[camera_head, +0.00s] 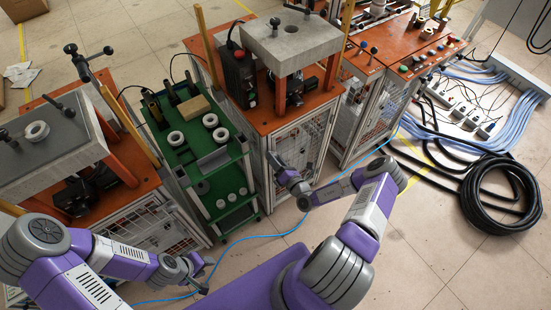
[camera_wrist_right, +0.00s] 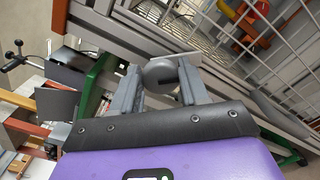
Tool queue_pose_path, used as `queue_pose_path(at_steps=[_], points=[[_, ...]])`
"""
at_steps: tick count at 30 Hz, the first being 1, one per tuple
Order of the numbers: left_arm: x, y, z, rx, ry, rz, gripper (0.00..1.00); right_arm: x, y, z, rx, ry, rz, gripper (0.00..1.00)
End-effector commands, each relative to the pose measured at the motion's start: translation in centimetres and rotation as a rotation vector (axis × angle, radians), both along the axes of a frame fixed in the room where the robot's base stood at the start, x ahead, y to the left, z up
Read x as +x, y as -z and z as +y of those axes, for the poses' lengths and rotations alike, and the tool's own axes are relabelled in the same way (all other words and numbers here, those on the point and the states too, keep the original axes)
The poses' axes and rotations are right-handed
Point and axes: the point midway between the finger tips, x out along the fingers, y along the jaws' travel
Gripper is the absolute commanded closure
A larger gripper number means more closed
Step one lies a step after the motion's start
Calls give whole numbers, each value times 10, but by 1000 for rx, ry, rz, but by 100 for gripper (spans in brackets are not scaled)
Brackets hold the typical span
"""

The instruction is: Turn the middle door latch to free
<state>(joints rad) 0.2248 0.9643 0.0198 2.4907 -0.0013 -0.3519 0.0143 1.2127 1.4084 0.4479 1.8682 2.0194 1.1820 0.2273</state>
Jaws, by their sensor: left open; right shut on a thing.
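The middle cabinet's mesh door (camera_head: 313,150) faces me in the head view, under an orange top. My right gripper (camera_head: 274,163) is at the left edge of this door. In the right wrist view, a round grey door latch (camera_wrist_right: 160,71) with a dark slot sits between the fingers of my right gripper (camera_wrist_right: 160,88), which is shut on it. In the head view the gripper hides the latch. My left gripper (camera_head: 203,273) is open and empty, low in front of the left cabinet, away from the middle door.
A green cart (camera_head: 208,162) with white rings stands left of the middle cabinet. The left cabinet (camera_head: 150,222) stands beyond it. A blue cable (camera_head: 265,236) crosses the floor. A black hose coil (camera_head: 500,195) lies at the right. The floor at the lower right is clear.

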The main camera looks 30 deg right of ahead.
Motion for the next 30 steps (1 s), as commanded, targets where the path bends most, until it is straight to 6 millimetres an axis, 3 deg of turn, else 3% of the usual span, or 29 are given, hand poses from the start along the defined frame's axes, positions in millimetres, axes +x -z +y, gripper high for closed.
queue_pose_path(at_steps=[18,30], points=[[0,-9,0,0,0,0,57,-1,3,0,539,0,45,86],[0,-9,0,0,0,0,57,-1,4,0,704,-1,59,86]])
